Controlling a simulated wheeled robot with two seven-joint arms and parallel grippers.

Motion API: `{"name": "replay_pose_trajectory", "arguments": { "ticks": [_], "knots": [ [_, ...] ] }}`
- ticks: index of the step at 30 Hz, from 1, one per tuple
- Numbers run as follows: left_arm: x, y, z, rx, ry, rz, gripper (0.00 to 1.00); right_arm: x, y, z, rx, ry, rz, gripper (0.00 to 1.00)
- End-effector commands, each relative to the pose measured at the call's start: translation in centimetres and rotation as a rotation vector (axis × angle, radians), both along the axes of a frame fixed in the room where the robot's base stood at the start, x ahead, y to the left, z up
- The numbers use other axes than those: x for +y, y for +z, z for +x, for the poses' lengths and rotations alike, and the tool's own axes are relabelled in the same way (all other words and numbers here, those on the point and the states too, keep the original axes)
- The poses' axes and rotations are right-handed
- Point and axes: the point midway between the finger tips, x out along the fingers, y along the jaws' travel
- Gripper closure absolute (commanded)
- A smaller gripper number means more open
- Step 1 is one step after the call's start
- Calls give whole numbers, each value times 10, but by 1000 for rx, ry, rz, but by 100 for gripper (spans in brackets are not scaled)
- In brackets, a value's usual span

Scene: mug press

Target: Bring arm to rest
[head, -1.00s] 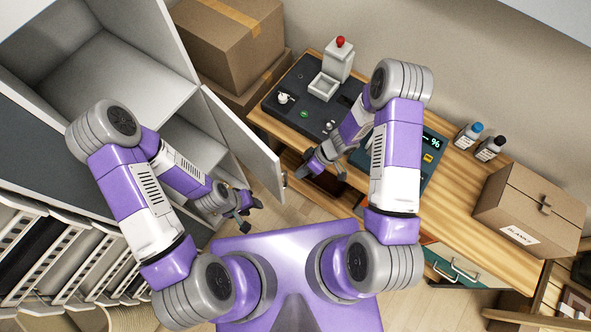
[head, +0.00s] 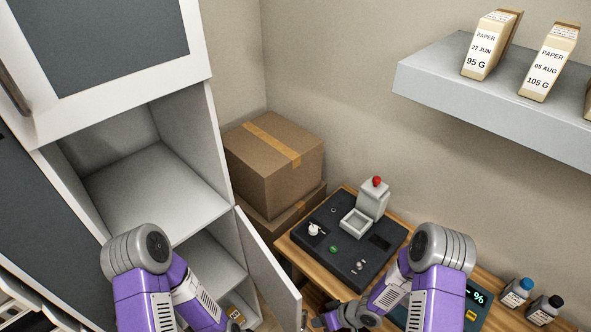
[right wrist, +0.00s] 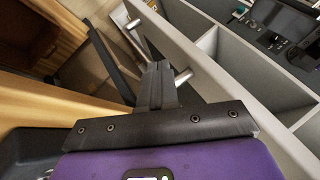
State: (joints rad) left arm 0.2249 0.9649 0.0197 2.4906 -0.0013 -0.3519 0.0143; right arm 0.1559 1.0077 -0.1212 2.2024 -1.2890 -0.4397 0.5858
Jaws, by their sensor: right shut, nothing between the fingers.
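My right gripper (head: 322,320) is at the bottom edge of the head view, in front of the desk and beside the open cabinet door. In the right wrist view its two fingers (right wrist: 157,88) are together with nothing between them. My right arm (head: 432,285) is bent, with its forearm over the front of the desk. My left arm (head: 145,290) is bent in front of the cabinet; its gripper is below the picture.
A dark machine (head: 340,240) with a red-knobbed press (head: 373,198) stands on the wooden desk (head: 292,255). An open cabinet door (head: 268,270) is left of my right gripper. Cardboard boxes (head: 275,165) fill the corner. A grey shelf (head: 440,75) holds paper packets.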

Motion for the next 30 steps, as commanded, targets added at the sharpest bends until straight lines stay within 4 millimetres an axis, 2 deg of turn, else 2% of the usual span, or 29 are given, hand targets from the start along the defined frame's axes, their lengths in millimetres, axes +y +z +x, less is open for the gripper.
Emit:
{"name": "replay_pose_trajectory", "arguments": {
  "ticks": [1, 8, 15, 21, 30],
  "knots": [
    [0, -19, 0, 0, 0, 0, 57, 0, -19, -4, 25, -57, -7, 100],
    [0, -63, 0, 0, 0, 0, 57, -7, -65, -27, 155, -304, -73, 100],
    [0, -102, 0, 0, 0, 0, 57, -17, -105, -67, 322, -499, -164, 100],
    [0, -115, 0, 0, 0, 0, 57, -21, -117, -88, 405, -576, -211, 100],
    [0, -115, 0, -1, 0, 0, 57, -22, -117, -92, 419, -588, -220, 100]
  ]
}}
